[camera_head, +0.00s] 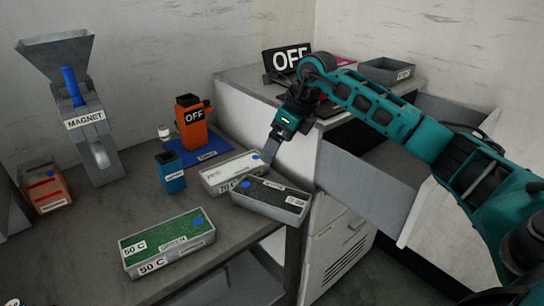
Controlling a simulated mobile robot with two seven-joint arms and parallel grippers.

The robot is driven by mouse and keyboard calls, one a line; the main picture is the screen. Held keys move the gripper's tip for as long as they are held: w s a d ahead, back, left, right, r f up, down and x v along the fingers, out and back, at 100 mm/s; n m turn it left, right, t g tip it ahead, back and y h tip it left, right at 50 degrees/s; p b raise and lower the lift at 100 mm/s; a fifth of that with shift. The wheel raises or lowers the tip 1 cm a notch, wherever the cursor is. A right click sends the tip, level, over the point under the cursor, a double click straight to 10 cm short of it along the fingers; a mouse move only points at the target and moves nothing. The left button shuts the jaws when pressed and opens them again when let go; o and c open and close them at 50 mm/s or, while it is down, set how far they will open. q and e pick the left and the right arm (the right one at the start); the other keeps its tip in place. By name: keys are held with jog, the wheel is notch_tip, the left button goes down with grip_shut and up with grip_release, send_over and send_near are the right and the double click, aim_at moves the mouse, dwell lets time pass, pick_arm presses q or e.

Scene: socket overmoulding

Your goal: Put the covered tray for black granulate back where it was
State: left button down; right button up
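The black granulate tray (266,211) is a grey box with dark contents or cover, a blue round spot and white labels. It lies at the table's right edge, its right end at or past that edge, against the front of the white tray (226,170). My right gripper (271,152) comes in from the right and points down just behind the black tray, close to the white tray's right end. Its fingers show as one grey plate, so their opening cannot be told, and no tray appears held. My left gripper is not in view.
A green granulate tray (168,262) stands at the front. A blue box (171,174), an orange device (193,125) on a blue mat and a magnet hopper (88,130) stand behind. An open drawer (366,180) is right of the table. Bare table lies at left.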

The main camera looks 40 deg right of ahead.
jog(key=s+a+f+m+t+y, duration=0.25)
jog(key=a+m+y, duration=0.35)
jog(key=a, duration=0.7)
jog(key=s+a+f+m+t+y, duration=0.1)
jog(key=s+a+m+t+y, duration=0.25)
jog(key=a+y, duration=0.7)
jog(key=s+d+f+m+h, duration=0.2)
jog(key=s+f+m+h, duration=0.6)
jog(key=f+m, duration=0.3)
jog(key=s+d+f+m+h, duration=0.2)
jog(key=s+f+m+h, duration=0.5)
jog(key=f+m, duration=0.5)
jog(key=m+h, duration=0.1)
jog(key=m, duration=0.5)
jog(key=shift+s+f+t, duration=0.2)
jog(key=shift+s+t, duration=0.15)
jog(key=shift+t, duration=0.05)
jog(key=shift+d+h, duration=0.1)
jog(key=shift+h, duration=0.15)
jog(key=shift+c, duration=0.2)
